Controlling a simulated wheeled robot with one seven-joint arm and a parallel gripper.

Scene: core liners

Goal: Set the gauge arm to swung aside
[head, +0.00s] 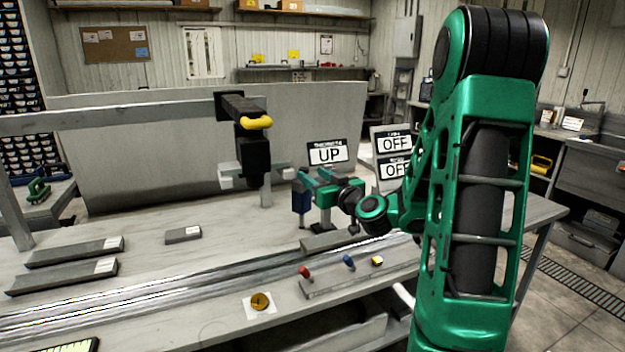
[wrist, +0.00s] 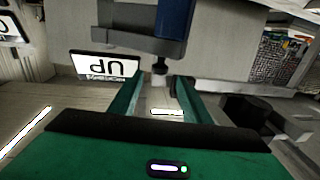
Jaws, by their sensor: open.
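My gripper (head: 305,182) is open at the back of the bench, beside a dark blue upright body (head: 301,200). In the wrist view the blue body (wrist: 174,18) hangs with a grey bracket (wrist: 140,42) and a small dark tip. My open fingers (wrist: 158,92) stand below and to either side of that tip, with nothing seen held between them. This blue part may be the gauge; I cannot tell for sure which piece is its arm. A sign (head: 327,153) behind it reads UP.
A black unit (head: 253,155) with a yellow handle (head: 257,122) hangs from a beam left of my gripper. Two OFF signs (head: 394,145) stand at right. A strip (head: 340,280) with red, blue and yellow knobs lies in front. Grey bars (head: 75,250) lie at left.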

